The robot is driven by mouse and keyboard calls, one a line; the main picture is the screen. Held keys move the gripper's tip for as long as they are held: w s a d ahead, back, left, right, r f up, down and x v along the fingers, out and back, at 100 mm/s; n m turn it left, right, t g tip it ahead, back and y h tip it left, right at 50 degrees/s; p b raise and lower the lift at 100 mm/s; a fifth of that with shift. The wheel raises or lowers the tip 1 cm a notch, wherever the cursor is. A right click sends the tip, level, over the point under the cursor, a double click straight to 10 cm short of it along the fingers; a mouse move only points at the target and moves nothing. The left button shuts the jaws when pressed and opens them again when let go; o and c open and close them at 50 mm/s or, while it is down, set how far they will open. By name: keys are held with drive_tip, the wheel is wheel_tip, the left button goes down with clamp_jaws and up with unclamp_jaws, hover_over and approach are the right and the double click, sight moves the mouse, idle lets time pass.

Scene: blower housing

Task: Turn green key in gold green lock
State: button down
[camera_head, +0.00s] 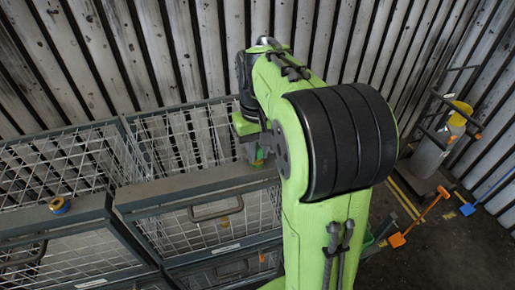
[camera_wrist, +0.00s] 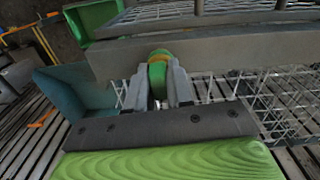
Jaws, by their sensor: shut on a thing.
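In the wrist view, my gripper (camera_wrist: 158,80) is shut on the green key (camera_wrist: 157,76), with one grey finger on each side. The gold green lock (camera_wrist: 160,54) shows as a gold rim just behind the key, on a grey metal bar. The key's front end meets the lock; how deep it sits and how far it is turned I cannot tell. In the head view, my gripper (camera_head: 254,150) is at the top bar of the right wire cage, largely covered by my arm. A small green patch there is too small to tell key from lock.
A second lock, gold and blue (camera_head: 59,205), sits on the left cage's top bar. Wire cages (camera_head: 190,140) with grey frames stand before a corrugated wall (camera_head: 180,50). An orange-handled shovel (camera_head: 420,215) and a grey cylinder (camera_head: 430,152) are at the right. A green bin (camera_wrist: 92,20) is close by.

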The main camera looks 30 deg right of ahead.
drive_tip(key=shift+m, duration=0.4)
drive_tip(key=c, duration=0.9)
unclamp_jaws()
wheel_tip(320, 180, up, 16)
drive_tip(key=shift+f, duration=0.1)
drive_tip(key=shift+s+a, duration=0.1)
drive_tip(key=s+a+f+n+t+b, duration=0.1)
drive_tip(key=s+a+f+t+b, duration=0.1)
drive_tip(key=s+f, duration=0.3)
drive_tip(key=s+a+f+n+t+b, duration=0.1)
drive_tip(key=s+a+f+b, duration=0.3)
drive_tip(key=f, duration=0.6)
drive_tip(key=s+a+f+n+t+b, duration=0.1)
drive_tip(key=s+a+f+t+b, duration=0.1)
drive_tip(key=s+f, duration=0.5)
drive_tip(key=shift+a+f+t+b, duration=0.15)
drive_tip(key=shift+a+f+b, duration=0.1)
drive_tip(key=shift+a, duration=0.3)
drive_tip(key=shift+a+f+t+b, duration=0.15)
drive_tip(key=shift+a+f+b, duration=0.1)
drive_tip(key=shift+a, duration=0.25)
